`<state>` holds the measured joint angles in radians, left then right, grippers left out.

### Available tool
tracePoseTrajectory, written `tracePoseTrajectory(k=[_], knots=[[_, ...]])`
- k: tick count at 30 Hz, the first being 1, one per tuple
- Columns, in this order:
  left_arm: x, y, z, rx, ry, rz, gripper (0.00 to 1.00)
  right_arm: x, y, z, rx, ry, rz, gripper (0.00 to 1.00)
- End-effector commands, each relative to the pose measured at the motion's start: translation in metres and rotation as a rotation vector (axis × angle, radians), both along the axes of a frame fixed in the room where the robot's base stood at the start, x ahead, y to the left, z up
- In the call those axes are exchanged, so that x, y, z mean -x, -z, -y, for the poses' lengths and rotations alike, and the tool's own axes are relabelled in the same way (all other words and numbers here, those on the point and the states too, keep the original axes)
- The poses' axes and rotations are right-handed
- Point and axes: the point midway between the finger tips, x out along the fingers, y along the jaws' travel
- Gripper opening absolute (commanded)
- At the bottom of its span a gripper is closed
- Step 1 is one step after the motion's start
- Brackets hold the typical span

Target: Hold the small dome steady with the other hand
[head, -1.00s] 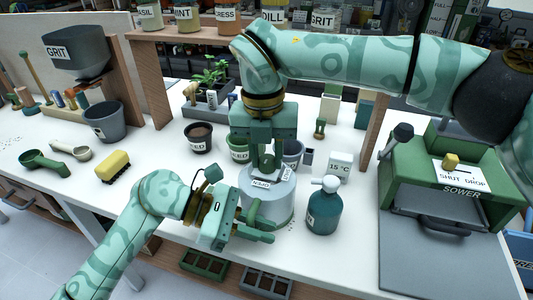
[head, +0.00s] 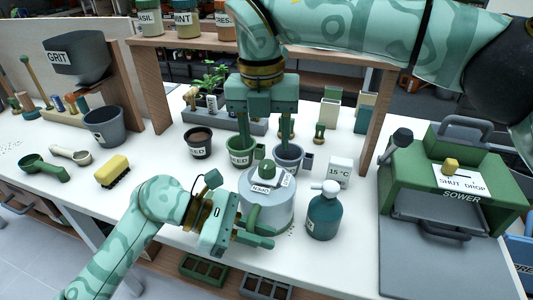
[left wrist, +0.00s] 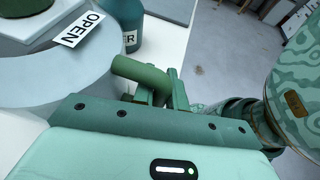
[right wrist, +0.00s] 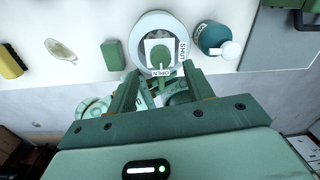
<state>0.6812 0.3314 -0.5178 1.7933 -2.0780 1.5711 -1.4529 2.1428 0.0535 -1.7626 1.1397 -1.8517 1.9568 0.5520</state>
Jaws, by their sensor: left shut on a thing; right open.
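The small dome (head: 268,210) is a pale grey drum with a green knob (head: 267,168) and OPEN and SHUT labels on top. It stands upright near the bench's front edge; it also shows in the right wrist view (right wrist: 143,55). My left gripper (head: 262,232) is low at the dome's front side, shut on a green bar-like handle (left wrist: 140,72) beside the wall. Whether the handle joins the dome is hidden. My right gripper (head: 265,138) is open and empty, pointing down above and behind the knob, apart from it.
A teal spray bottle (head: 323,215) stands close right of the dome. Behind are seed pots (head: 240,152) and a 15°C card (head: 340,172). The green sower (head: 445,190) fills the right. A yellow brush (head: 113,171) and scoops lie left, with clear bench around them.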

Motion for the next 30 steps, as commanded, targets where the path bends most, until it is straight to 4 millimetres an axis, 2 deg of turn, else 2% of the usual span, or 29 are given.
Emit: tracePoseTrajectory(k=[3,9,13,22,23,25,26,30], knots=[[0.000,0.000,0.000,0.000,0.000,0.000,0.00,-0.001,-0.028,-0.001,0.001,0.003,0.004,0.52],[0.000,0.000,0.000,0.000,-0.001,0.001,0.00,-0.001,-0.057,-0.003,0.001,0.001,0.002,0.52],[0.000,0.000,0.000,0.001,-0.001,0.001,0.00,-0.001,-0.063,-0.003,0.000,0.001,0.001,0.52],[0.000,0.000,0.000,0.001,0.000,0.001,0.00,-0.001,-0.063,-0.003,0.000,0.000,0.000,0.52],[0.000,0.000,0.000,0.001,0.000,0.001,0.17,-0.001,-0.063,-0.003,0.000,0.000,0.000,0.52],[0.000,0.000,0.000,0.001,-0.001,0.001,0.36,-0.001,-0.063,-0.003,0.000,0.001,0.000,0.52],[0.000,0.000,0.000,0.001,0.000,0.001,0.39,-0.001,-0.063,-0.003,0.000,0.001,0.000,0.52],[0.000,0.000,0.000,0.001,0.000,0.001,0.39,-0.001,-0.063,-0.003,0.000,0.001,0.000,0.52]])
